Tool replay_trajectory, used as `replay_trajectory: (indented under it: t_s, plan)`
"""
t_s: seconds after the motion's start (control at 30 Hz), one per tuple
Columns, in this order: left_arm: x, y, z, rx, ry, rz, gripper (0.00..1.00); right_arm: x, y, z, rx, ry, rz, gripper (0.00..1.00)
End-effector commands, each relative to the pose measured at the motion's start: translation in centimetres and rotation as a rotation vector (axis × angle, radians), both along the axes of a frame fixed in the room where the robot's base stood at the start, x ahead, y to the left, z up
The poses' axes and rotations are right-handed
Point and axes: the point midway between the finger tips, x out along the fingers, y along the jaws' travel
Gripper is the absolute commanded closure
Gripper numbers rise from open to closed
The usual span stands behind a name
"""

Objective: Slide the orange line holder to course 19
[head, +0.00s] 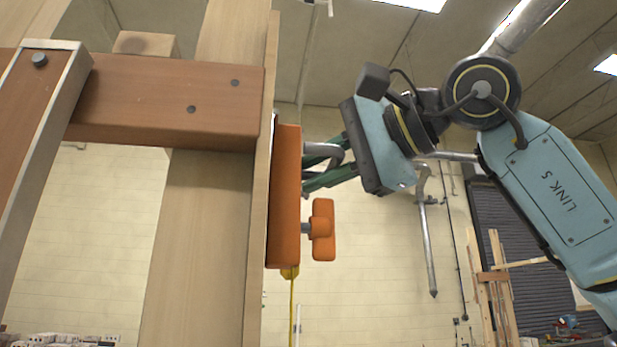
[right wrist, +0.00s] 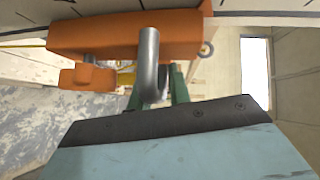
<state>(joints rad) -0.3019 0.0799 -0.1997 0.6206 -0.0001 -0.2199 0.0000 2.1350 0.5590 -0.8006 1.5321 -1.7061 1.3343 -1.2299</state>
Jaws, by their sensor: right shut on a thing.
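The orange line holder (head: 285,200) sits against the right edge of a tall wooden post (head: 259,190), just right of a brown cross rail. It has an orange knob (head: 322,230) and a grey bent handle on its right side. My right gripper (head: 325,168) comes from the right and is shut on the handle with its green fingers. In the right wrist view the holder (right wrist: 110,38) lies across the top, with the grey handle (right wrist: 149,60) hanging down between the fingers. A yellow line hangs below the holder. No course numbers are readable. My left gripper is not in view.
A brown cross rail (head: 165,105) and a metal-edged board (head: 45,130) stand left of the post. Pipes (head: 428,230) run on the wall behind. Wooden trestles (head: 492,290) stand at lower right.

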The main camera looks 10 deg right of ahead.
Motion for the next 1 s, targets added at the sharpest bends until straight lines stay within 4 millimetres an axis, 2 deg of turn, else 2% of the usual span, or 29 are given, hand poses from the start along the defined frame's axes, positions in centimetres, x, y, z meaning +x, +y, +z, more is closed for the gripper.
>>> replay_trajectory:
  t_s: [0.03, 0.13, 0.53, 0.57, 0.67, 1.0]
  plan:
    - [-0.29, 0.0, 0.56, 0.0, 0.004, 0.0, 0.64, 0.06, -0.28, 0.72, 0.002, 0.001, -0.009, 1.0]
    - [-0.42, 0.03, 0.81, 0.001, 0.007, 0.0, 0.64, 0.06, -0.37, 1.08, 0.002, 0.001, -0.011, 1.0]
    - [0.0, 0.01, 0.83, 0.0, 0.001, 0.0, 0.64, 0.08, -0.34, 1.16, 0.002, 0.001, -0.011, 1.0]
    - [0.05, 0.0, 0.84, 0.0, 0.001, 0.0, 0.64, 0.09, -0.34, 1.15, 0.002, 0.001, -0.011, 0.8]
    - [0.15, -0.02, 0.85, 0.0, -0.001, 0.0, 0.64, 0.08, -0.31, 1.14, 0.002, 0.001, -0.01, 0.66]
    - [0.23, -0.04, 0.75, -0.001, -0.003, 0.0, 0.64, -0.19, -0.39, 1.14, 0.001, 0.0, -0.007, 0.66]
